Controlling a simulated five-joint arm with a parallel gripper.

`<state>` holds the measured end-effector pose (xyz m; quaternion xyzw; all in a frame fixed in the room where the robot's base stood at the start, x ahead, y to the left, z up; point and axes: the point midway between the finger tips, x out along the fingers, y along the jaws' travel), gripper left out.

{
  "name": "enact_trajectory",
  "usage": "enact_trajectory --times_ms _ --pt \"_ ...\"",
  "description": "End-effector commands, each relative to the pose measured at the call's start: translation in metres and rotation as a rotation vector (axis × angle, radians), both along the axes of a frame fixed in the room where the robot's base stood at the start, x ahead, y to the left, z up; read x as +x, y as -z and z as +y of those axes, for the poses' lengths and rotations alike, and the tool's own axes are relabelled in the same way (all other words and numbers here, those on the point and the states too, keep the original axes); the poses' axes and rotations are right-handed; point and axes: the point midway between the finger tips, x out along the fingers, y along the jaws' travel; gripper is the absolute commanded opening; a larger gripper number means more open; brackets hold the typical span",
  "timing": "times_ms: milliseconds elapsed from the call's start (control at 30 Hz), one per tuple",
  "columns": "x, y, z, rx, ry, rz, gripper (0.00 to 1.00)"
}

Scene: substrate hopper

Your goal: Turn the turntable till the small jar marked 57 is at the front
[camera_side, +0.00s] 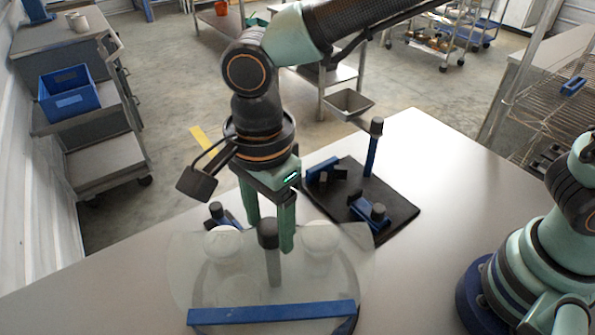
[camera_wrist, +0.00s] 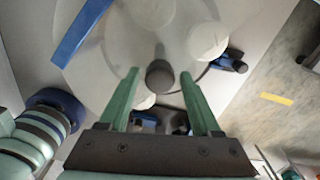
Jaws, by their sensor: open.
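The turntable (camera_side: 190,272) is a pale, see-through disc on the table. A dark knob (camera_side: 268,228) tops a post at its middle. White round jars stand on it, one at the left (camera_side: 223,243) and one at the right (camera_side: 320,237); a paler round shape (camera_side: 238,289) shows nearer the front. I can read no number on any jar. My gripper (camera_side: 271,238) points down with its two green fingers open. In the wrist view the knob (camera_wrist: 160,74) lies between the fingertips (camera_wrist: 160,73); whether they touch it I cannot tell. A white jar (camera_wrist: 208,40) shows beside the right finger.
A blue bar (camera_side: 270,312) runs along the turntable's front. A black board (camera_side: 395,207) with blue fixtures and an upright blue post (camera_side: 372,150) stands behind to the right. A small blue fixture (camera_side: 218,212) sits behind the left jar.

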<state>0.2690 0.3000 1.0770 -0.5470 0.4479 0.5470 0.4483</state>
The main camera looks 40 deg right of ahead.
Motion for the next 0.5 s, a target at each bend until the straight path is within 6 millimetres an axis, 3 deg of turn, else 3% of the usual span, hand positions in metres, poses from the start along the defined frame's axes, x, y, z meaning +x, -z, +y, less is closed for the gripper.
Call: enact_trajectory --times_ms 500 --pt "0.0000 -0.0005 0.0000 0.000 -0.645 0.000 0.65"
